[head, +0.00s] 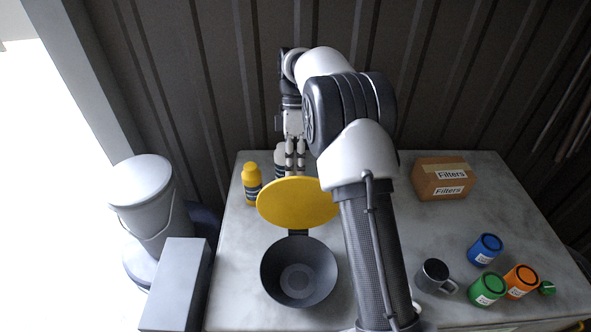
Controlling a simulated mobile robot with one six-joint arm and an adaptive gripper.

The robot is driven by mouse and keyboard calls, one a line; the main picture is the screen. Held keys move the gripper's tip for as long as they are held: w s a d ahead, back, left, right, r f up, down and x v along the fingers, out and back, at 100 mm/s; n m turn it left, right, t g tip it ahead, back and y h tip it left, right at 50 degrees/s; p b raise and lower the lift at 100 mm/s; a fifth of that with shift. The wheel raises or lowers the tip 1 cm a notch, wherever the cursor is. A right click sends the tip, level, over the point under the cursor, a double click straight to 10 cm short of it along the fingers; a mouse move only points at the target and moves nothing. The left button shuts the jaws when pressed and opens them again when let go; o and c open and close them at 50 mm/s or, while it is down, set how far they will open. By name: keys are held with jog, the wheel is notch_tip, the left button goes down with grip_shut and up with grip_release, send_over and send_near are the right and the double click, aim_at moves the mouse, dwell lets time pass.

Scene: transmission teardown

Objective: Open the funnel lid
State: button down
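The funnel (299,272) is a dark grey bowl on the table, left of my arm. Its yellow lid (297,203) is raised and tilted back from the far rim, so the inside of the bowl shows. My gripper (295,171) points down just behind the top edge of the lid. Its two fingers look close together, and the lid may hide their very tips. I cannot tell whether they touch the lid or how far they are open. Nothing shows between them.
A yellow bottle (251,184) and a partly hidden pale bottle (280,161) stand near the gripper. A Filters box (441,178) is at the back right. A mug (435,277) and blue (485,249), green (487,289) and orange (521,281) cans stand front right. A bucket (147,205) stands left.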

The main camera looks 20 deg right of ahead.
jog(key=c, duration=2.3)
grip_release()
jog(key=shift+x, duration=1.25)
jog(key=o, duration=0.4)
jog(key=shift+w+d, duration=0.15)
jog(key=shift+o, duration=1.1)
jog(key=shift+w+f, duration=0.1)
jog(key=shift+w, duration=0.2)
jog(key=shift+s, duration=0.1)
jog(key=shift+r, duration=0.25)
jog(key=v, duration=0.7)
jog(key=shift+r, duration=0.15)
